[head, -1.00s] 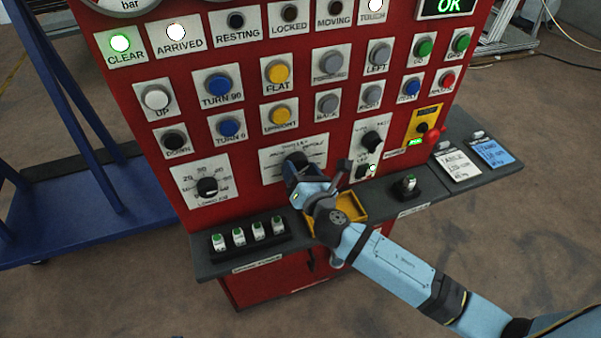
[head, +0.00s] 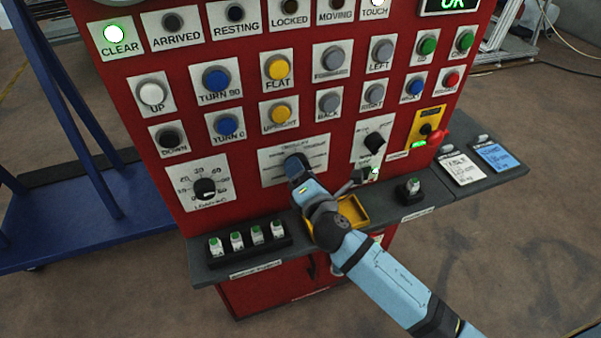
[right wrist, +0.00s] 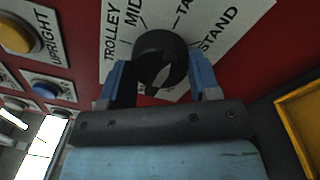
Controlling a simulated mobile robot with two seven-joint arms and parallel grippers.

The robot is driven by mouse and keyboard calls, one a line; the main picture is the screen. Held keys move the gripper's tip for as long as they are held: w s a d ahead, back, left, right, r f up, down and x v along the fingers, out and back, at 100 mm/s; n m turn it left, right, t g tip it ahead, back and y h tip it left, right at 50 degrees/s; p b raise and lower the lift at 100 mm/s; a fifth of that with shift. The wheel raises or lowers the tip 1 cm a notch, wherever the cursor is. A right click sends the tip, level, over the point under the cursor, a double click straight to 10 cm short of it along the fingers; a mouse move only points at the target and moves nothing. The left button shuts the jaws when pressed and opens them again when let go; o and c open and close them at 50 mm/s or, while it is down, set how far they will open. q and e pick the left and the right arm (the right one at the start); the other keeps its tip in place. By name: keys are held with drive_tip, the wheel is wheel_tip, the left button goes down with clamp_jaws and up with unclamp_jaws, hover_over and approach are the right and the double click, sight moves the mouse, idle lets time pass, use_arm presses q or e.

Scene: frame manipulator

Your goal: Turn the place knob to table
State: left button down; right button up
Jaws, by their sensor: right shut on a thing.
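The place knob (right wrist: 160,55) is a round black knob on a white label plate in the right wrist view, with TROLLEY, MID, a partly hidden TA... and STAND around it. In the head view the knob (head: 295,160) is mostly covered by my right gripper (head: 299,174). The blue fingers of my right gripper (right wrist: 158,80) stand on either side of the knob and are shut on it. I cannot tell for sure which position its pointer marks. My left gripper is not in view.
The red panel carries several lamps and buttons, with the UPRIGHT button (head: 280,113) just above the label plate. A black knob (head: 374,144) lies to the right. Below are a grey shelf (head: 335,240), a yellow tray (head: 352,209) and a row of switches (head: 248,238).

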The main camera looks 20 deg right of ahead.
idle(0.3)
drive_tip(key=o, duration=0.9)
drive_tip(key=s, duration=0.4)
drive_tip(key=s+b, duration=0.1)
drive_tip(key=s, duration=0.4)
drive_tip(key=s+d+b, duration=0.1)
drive_tip(key=s, duration=0.3)
drive_tip(key=shift+s+f, duration=0.25)
drive_tip(key=shift+s, duration=0.15)
